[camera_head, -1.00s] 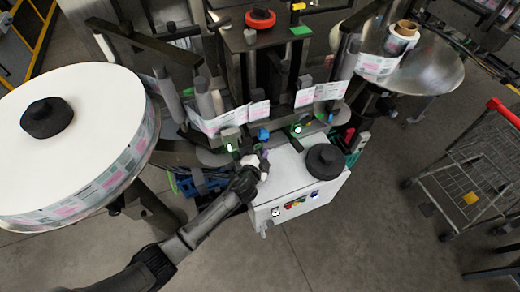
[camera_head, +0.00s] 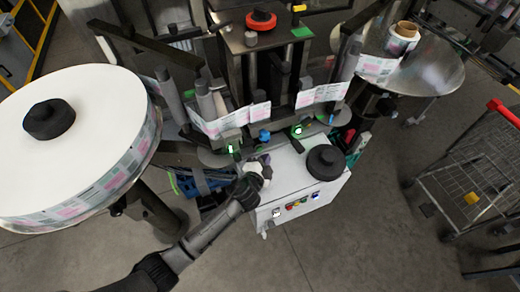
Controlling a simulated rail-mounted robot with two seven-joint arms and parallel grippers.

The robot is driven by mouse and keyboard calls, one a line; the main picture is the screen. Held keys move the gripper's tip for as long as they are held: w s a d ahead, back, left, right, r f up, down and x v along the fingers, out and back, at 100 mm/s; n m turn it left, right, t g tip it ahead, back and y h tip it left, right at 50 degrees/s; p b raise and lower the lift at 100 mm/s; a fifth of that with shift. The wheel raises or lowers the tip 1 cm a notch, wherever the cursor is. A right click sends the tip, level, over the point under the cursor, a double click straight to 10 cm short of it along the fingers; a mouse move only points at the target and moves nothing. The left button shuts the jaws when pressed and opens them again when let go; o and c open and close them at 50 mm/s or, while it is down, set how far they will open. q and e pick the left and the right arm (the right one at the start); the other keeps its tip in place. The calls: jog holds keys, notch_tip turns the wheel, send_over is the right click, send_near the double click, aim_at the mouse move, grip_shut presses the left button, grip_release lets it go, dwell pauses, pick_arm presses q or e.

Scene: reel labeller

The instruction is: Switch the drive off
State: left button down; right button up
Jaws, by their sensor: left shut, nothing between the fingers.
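The white control box (camera_head: 290,176) of the labeller stands at the middle of the view. Its front face carries a row of small controls (camera_head: 296,204), with red, yellow and blue among them and a pale one at the left end (camera_head: 276,213). Which one belongs to the drive is too small to tell. My left gripper (camera_head: 264,160) is shut and empty, over the left part of the box top, behind the row of controls. Whether it touches the box cannot be told. My right gripper is out of view.
A large white label reel (camera_head: 85,120) fills the left side. A black knob (camera_head: 325,162) sits on the box top. Label web and posts rise behind the box. A wire cart (camera_head: 480,170) stands at the right. The floor in front is clear.

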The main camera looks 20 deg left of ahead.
pick_arm(q)
jog(key=shift+s+d, duration=1.3)
jog(key=shift+d, duration=0.15)
jog(key=shift+s+a, duration=0.1)
jog(key=s+a+f+n+g+y, duration=0.1)
jog(key=s+a+n+g, duration=0.2)
jog(key=s, duration=0.5)
jog(key=s+a+f+n+g+y, duration=0.1)
jog(key=s+a+f+n+g, duration=0.2)
jog(key=s, duration=0.5)
jog(key=s+r+n+g+h, duration=0.35)
jog(key=s+g, duration=0.25)
jog(key=s, duration=1.3)
notch_tip(320, 180, up, 18)
jog(key=p, duration=1.7)
jog(key=shift+w+d+r+p, duration=0.15)
jog(key=shift+w+r+p, duration=0.1)
jog(key=shift+p, duration=0.15)
jog(key=shift+m+y, duration=0.25)
